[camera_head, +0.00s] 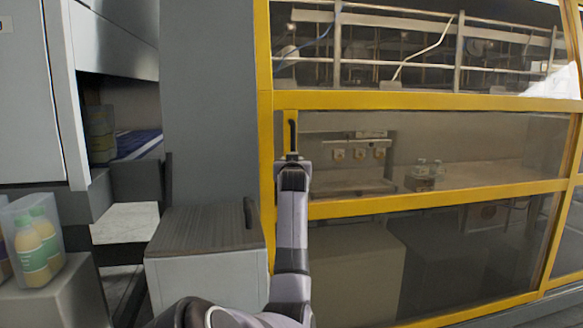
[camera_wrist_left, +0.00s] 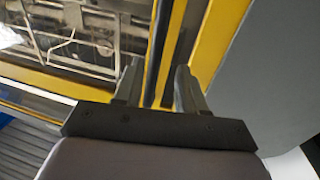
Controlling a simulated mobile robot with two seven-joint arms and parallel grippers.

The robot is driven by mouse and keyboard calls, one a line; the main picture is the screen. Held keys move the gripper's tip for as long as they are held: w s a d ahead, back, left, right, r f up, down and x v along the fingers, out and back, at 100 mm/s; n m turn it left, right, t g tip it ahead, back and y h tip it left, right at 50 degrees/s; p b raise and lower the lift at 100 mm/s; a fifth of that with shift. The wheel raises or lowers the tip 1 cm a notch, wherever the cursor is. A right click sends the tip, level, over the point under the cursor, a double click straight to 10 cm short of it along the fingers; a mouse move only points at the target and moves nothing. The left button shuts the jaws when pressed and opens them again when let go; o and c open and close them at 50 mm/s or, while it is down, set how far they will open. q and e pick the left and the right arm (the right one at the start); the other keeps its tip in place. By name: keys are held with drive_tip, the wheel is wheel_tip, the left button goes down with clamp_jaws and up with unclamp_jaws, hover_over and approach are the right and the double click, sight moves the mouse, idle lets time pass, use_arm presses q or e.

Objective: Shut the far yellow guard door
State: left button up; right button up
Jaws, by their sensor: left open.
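The yellow guard door (camera_head: 430,195) has clear panels and fills the right of the head view. It stands in or close to its yellow frame (camera_head: 264,60); I cannot tell whether it is fully shut. A dark upright handle (camera_head: 292,130) is on its left edge. My left gripper (camera_head: 291,156) is at the handle's lower end. In the left wrist view, my left gripper (camera_wrist_left: 159,68) is open, with the dark handle (camera_wrist_left: 166,40) and a yellow bar showing between its fingers. Contact cannot be told. My right gripper is not in view.
A grey box with a ribbed dark lid (camera_head: 205,228) stands left of my arm. A clear case of bottles (camera_head: 35,240) sits on a grey block at far left. A grey column (camera_head: 208,100) adjoins the yellow frame. Machinery shows behind the panels.

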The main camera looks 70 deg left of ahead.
use_arm(q)
drive_tip(key=shift+s+d, duration=0.2)
drive_tip(key=shift+d, duration=0.35)
drive_tip(key=shift+d, duration=0.1)
idle(0.3)
